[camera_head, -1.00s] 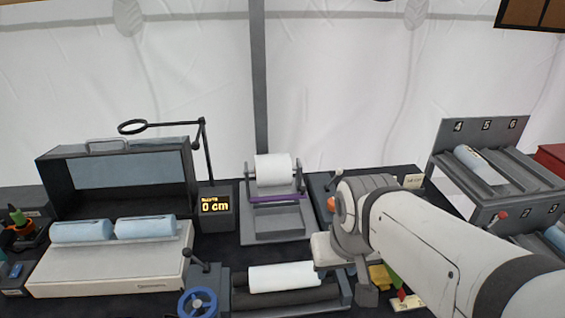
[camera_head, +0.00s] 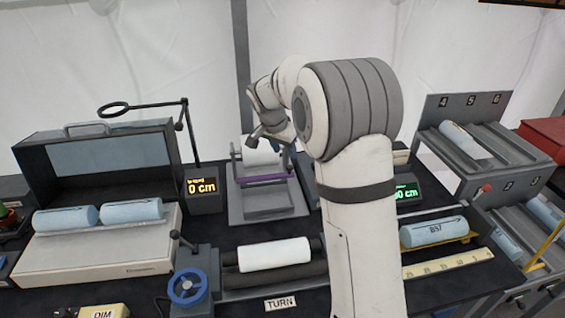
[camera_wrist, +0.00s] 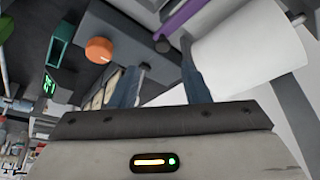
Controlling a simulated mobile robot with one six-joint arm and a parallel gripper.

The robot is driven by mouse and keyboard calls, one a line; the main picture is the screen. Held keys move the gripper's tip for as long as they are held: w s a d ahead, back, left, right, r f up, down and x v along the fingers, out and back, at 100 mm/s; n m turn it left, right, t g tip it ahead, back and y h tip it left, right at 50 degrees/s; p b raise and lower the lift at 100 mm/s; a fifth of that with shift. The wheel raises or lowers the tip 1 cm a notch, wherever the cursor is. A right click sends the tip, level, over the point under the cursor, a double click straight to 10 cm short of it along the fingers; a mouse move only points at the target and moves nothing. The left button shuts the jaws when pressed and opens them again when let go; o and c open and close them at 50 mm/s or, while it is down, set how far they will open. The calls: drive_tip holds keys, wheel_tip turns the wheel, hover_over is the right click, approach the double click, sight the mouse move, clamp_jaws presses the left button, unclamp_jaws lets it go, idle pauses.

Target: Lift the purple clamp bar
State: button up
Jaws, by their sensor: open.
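The purple clamp bar (camera_head: 265,178) lies across the front of a grey roll stand (camera_head: 270,208), just below a white roll (camera_head: 262,152). Its right end is partly covered by my arm. In the wrist view part of the purple bar (camera_wrist: 186,18) shows at the top, beside the white roll (camera_wrist: 250,45). My gripper (camera_wrist: 160,82) is open, with its two blue-grey fingers apart and nothing seen between them. One finger is close to the white roll in that view; I cannot tell whether they touch.
A thin lamp arm (camera_head: 188,130) and a display reading 0 cm (camera_head: 202,188) stand left of the roll stand. A second roller unit with a white roll (camera_head: 275,254) lies in front. An orange knob (camera_wrist: 99,50) is near my gripper in the wrist view.

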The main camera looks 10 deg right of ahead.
sight(290, 166)
drive_tip(key=x, duration=0.4)
drive_tip(key=p+x, duration=0.1)
drive_tip(key=x, duration=0.3)
drive_tip(key=shift+w+a+f, duration=0.1)
drive_tip(key=shift+w, duration=0.15)
drive_tip(key=shift+c, duration=0.4)
clamp_jaws()
